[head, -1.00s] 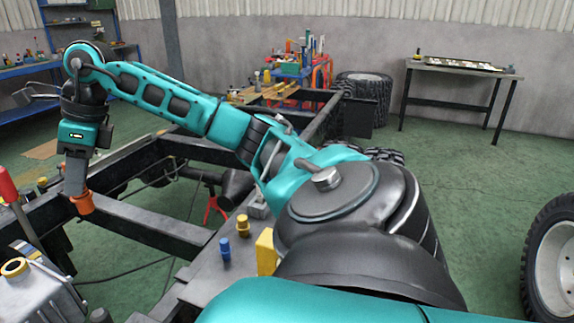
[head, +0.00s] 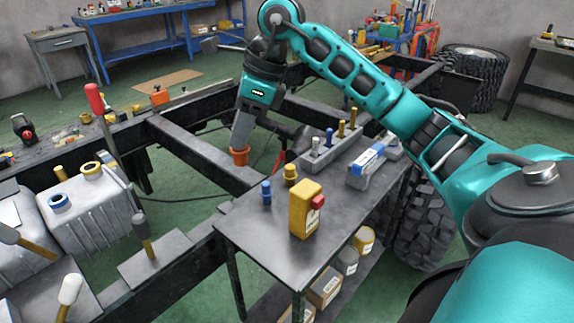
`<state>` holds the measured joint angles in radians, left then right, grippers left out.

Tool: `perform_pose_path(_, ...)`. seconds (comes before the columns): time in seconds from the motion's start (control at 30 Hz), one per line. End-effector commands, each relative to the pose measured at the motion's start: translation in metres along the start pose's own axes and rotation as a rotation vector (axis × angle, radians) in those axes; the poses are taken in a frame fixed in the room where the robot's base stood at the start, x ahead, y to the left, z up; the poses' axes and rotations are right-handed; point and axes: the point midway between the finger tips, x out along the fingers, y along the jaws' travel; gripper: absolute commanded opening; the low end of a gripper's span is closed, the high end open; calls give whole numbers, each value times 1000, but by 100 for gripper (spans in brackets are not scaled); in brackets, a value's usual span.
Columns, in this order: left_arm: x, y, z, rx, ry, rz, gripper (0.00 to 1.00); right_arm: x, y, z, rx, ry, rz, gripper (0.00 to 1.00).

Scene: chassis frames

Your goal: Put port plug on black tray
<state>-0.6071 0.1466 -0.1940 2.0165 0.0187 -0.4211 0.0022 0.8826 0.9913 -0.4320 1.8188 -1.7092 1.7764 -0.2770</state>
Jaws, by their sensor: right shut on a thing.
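My right gripper (head: 240,146) hangs down at the upper middle of the head view, on the teal arm that comes in from the right. It is shut on an orange port plug (head: 239,158), held in the air in front of the chassis beams and behind the cart. A blue plug (head: 266,192) and a yellow plug (head: 290,174) stand upright on the dark cart top (head: 262,228). I cannot make out a separate black tray with certainty. My left gripper is not in view.
A yellow bottle with a red cap (head: 305,211), a grey tool holder (head: 328,152) and a grey box with a blue item (head: 369,163) stand on the cart. Grey tanks (head: 92,215) and upright tools are at left. The front left cart top is clear.

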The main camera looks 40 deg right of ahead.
Motion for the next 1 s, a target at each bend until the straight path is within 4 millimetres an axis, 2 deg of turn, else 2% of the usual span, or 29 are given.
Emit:
perform_pose_path(0.03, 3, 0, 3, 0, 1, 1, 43, 16, 1, -8, 2, 6, 5, 0)
perform_pose_path(0.1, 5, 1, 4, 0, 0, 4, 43, 33, 1, -15, 2, 6, 5, 0)
perform_pose_path(0.4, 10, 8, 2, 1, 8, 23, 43, 104, 0, -44, 2, 3, 3, 0)
perform_pose_path(0.53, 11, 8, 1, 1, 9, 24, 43, 122, 0, -51, 2, 1, 0, 0)
perform_pose_path(0.77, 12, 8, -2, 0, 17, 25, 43, 136, 0, -57, 1, 1, 0, 0)
perform_pose_path(1.0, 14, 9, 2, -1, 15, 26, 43, 167, 0, -70, 2, 2, 1, 0)
